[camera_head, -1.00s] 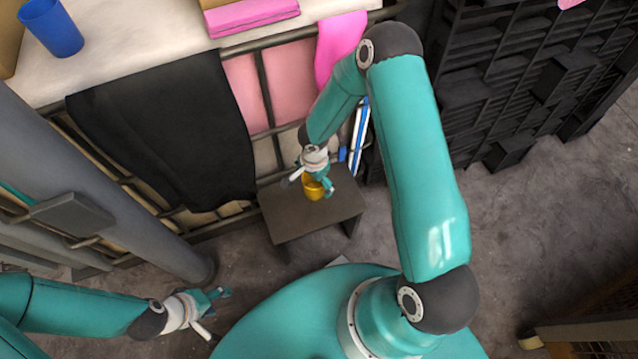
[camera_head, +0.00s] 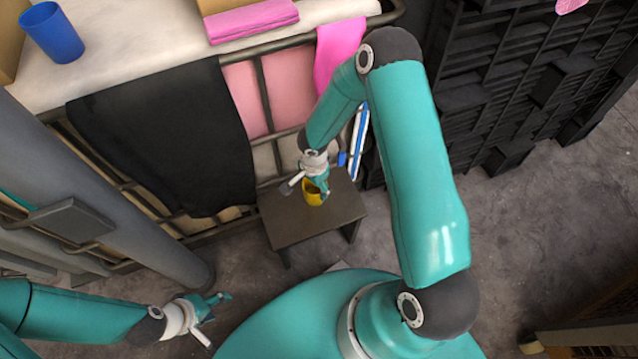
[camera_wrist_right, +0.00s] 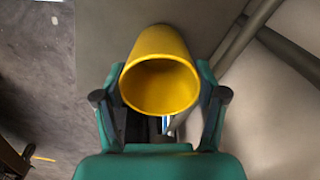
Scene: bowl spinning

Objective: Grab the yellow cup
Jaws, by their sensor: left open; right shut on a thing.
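The yellow cup (camera_head: 313,196) is at the small dark stool (camera_head: 290,232) in the head view, partly hidden by my right gripper (camera_head: 318,187). In the right wrist view the yellow cup (camera_wrist_right: 160,75) shows its open mouth towards the camera, between the two fingers of my right gripper (camera_wrist_right: 160,98). The fingers are closed in on both sides of the cup. I cannot tell whether the cup still touches the stool. My left gripper (camera_head: 212,311) is open and empty at the lower left, far from the cup.
A white counter (camera_head: 135,45) at the back carries a blue cup (camera_head: 52,32) and a folded pink towel (camera_head: 250,20). A black cloth (camera_head: 165,130) and a pink cloth (camera_head: 338,48) hang from the rail behind the stool. Dark shelving (camera_head: 530,70) stands at right. Floor at right is mostly clear.

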